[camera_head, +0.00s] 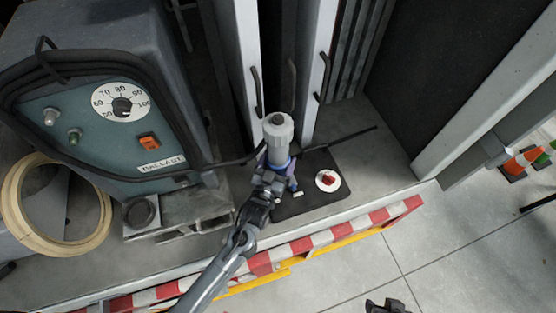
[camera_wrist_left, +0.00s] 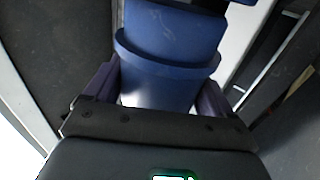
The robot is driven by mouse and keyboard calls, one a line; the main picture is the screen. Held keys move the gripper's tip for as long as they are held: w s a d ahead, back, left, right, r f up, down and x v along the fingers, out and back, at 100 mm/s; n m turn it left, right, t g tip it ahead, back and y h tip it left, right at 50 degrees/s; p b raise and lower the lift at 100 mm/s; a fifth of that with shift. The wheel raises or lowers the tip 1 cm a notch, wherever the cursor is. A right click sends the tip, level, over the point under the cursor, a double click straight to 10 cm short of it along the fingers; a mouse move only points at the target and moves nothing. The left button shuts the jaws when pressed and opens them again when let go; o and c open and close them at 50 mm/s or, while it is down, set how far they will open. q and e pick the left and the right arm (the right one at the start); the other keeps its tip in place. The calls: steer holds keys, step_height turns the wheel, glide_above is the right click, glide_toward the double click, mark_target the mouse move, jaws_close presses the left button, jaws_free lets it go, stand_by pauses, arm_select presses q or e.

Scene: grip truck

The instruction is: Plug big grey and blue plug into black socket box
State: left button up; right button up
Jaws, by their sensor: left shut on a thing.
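The big grey and blue plug (camera_head: 277,138) is upright, grey end up, above the truck ledge in the head view. My left gripper (camera_head: 274,178) is shut on its lower blue part. The left wrist view shows this blue body (camera_wrist_left: 168,55) between the two fingers. A small box with a round black socket or cap (camera_head: 142,213) sits on the ledge, left of the plug and apart from it, below the ballast unit. Only the dark tip of my right gripper (camera_head: 387,306) shows at the bottom edge; its jaws are unclear.
The ballast unit (camera_head: 85,135) with a dial stands at the left, beside a coiled tan cable (camera_head: 20,222). A black mat (camera_head: 315,196) with a white disc and red piece (camera_head: 328,181) lies right of the plug. A red-white striped edge (camera_head: 330,237) bounds the ledge.

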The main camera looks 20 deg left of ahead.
mark_target(274, 161)
arm_select(q)
steer(key=shift+f, duration=0.15)
stand_by(0.4)
steer(key=o, duration=1.3)
steer(key=shift+o, duration=0.2)
steer(key=shift+f, duration=0.25)
steer(key=shift+r, duration=0.1)
steer(key=shift+r+p, duration=1.05)
steer(key=shift+r, duration=0.25)
steer(key=shift+r+p, duration=1.2)
steer(key=shift+r, duration=0.05)
